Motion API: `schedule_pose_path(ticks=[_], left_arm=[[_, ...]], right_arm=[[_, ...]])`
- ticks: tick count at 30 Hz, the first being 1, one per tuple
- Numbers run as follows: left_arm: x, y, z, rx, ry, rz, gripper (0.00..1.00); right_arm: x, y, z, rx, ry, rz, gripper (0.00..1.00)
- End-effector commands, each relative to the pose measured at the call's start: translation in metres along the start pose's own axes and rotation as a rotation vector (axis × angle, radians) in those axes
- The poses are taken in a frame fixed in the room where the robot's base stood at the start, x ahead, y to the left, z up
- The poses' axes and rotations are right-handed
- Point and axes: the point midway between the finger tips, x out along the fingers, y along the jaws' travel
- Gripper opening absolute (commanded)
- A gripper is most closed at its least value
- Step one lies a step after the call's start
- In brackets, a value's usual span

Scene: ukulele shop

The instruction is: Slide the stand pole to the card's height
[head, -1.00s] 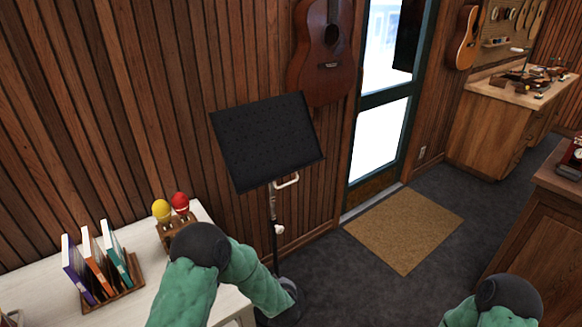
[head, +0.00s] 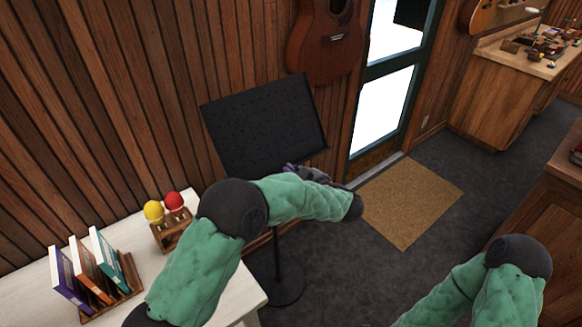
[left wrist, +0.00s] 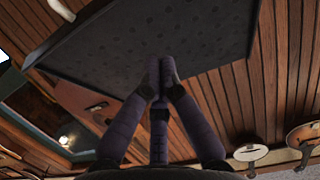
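The music stand's black sloping desk (head: 262,125) is in the middle of the head view, and it fills the top of the left wrist view (left wrist: 150,40). Its pole (head: 276,255) shows below my left arm, above a round dark base (head: 282,288); the upper pole is hidden by the arm. My left gripper (head: 300,170) is at the desk's lower edge, mostly hidden by its wrist. In the left wrist view its purple fingers (left wrist: 160,72) converge with tips together, nothing visible between them. I see no card. My right gripper is out of view.
A white table (head: 220,285) at lower left carries upright books (head: 85,275) and a wooden holder (head: 172,236) with yellow and red shakers. A guitar (head: 325,45) hangs behind the stand. Floor around the brown mat (head: 408,205) is clear. A wooden cabinet (head: 540,240) is at right.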

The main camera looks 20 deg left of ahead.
Motion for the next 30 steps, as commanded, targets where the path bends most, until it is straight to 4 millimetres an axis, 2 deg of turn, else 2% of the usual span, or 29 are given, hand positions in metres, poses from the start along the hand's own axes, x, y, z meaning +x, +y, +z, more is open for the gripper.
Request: schedule_pose_path(ticks=[14,15,21,30], left_arm=[[0.088,-0.001,0.003,-0.001,-0.001,-0.001,0.0],[0.082,0.001,0.013,0.003,-0.002,0.004,0.0],[0.073,0.001,0.033,0.0,0.0,0.003,0.0],[0.07,0.001,0.038,-0.001,0.0,0.003,0.0]], right_arm=[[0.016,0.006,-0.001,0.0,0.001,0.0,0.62],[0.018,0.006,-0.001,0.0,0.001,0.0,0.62],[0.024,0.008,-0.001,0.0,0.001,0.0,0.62],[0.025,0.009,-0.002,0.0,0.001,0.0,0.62]])
